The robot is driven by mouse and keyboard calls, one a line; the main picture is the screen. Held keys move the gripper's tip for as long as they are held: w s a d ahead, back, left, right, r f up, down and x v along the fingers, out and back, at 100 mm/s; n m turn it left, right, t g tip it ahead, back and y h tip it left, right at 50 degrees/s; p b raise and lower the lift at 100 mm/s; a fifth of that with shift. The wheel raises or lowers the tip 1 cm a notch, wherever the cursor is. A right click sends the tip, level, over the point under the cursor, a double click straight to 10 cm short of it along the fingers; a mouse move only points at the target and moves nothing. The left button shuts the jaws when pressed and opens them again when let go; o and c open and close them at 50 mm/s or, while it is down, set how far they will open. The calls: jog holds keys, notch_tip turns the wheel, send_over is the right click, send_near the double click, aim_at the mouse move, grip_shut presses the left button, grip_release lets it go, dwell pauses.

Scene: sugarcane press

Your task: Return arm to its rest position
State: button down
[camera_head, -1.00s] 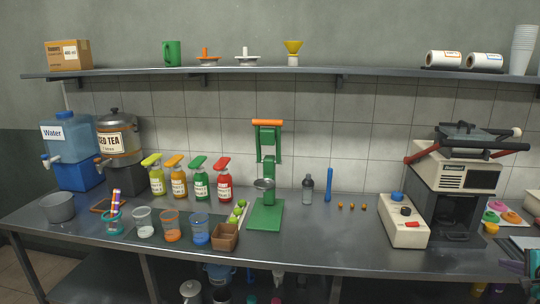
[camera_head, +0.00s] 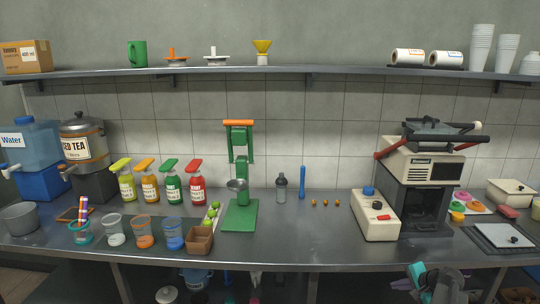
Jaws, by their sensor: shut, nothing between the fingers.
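My gripper (camera_head: 413,280) shows at the bottom right of the head view, with grey and teal parts. It appears low in front of the counter's front edge, apart from the things on the counter. It is shut and holds nothing. Part of my arm beside it is cut off by the bottom of the picture.
The steel counter (camera_head: 300,250) carries a green press (camera_head: 240,205), several bottles and cups, a white box with a blue knob (camera_head: 375,214) and a large machine (camera_head: 415,185). The counter's front middle is clear.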

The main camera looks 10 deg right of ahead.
jog(key=s+a+f+n+g+y, duration=0.1)
jog(key=s+a+f+n+g, duration=0.15)
jog(key=a+f, duration=0.65)
jog(key=s+a+f+n+g+y, duration=0.1)
jog(key=s+a+f+n+g, duration=0.3)
jog(key=a, duration=0.8)
jog(key=w+a+f+n+g+y, duration=0.1)
jog(key=a+f, duration=0.7)
jog(key=a, duration=0.3)
jog(key=s+a+f+n+g+h, duration=0.1)
jog(key=s+a+f+n+g, duration=0.1)
jog(key=s+a, duration=0.3)
jog(key=s+a+f+n+g+h, duration=0.1)
jog(key=s+a+f+n, duration=0.3)
jog(key=s, duration=0.7)
jog(key=s+a+f+n+g+h, duration=0.1)
jog(key=s+a+f+n+g, duration=0.2)
jog(key=s+a, duration=0.4)
jog(key=shift+s+f+h, duration=0.4)
jog(key=shift+s+f, duration=0.3)
jog(key=shift+s, duration=0.25)
